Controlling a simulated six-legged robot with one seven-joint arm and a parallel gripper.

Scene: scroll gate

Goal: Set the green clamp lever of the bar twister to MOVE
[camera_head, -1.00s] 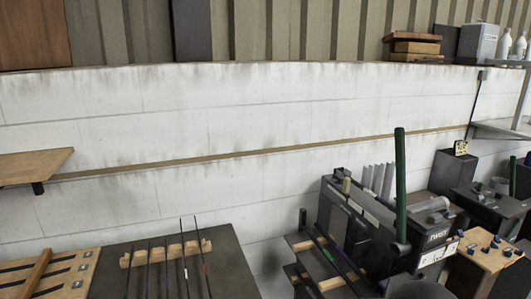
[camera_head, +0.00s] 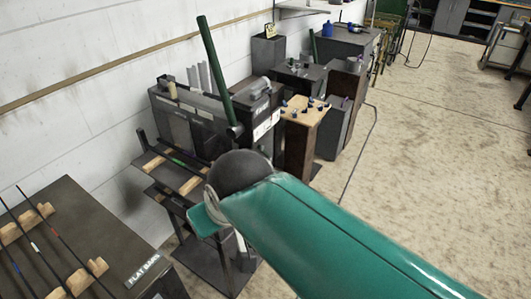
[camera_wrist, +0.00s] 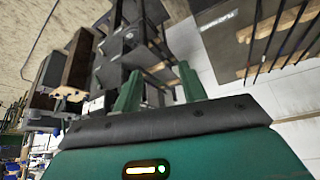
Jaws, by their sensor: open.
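The green clamp lever (camera_head: 218,72) is a long bar on the dark bar twister (camera_head: 190,112) in the head view. It rises from a pivot at the machine's right end and leans up to the left. Lettering on the twister's front is too small to read fully. My gripper (camera_wrist: 160,72) shows in the wrist view with its two green fingers apart and nothing between them. The wrist picture is turned over, with dark machinery beyond the fingers. I cannot make out the lever there. In the head view my teal arm hides part of the space below the twister.
A dark table (camera_head: 100,225) marked FLAT BARS, with thin bars on wooden rests, stands at the left. A wooden stand (camera_head: 303,135) with small knobs stands right of the twister. A white wall runs behind. The concrete floor (camera_head: 440,140) at the right is open.

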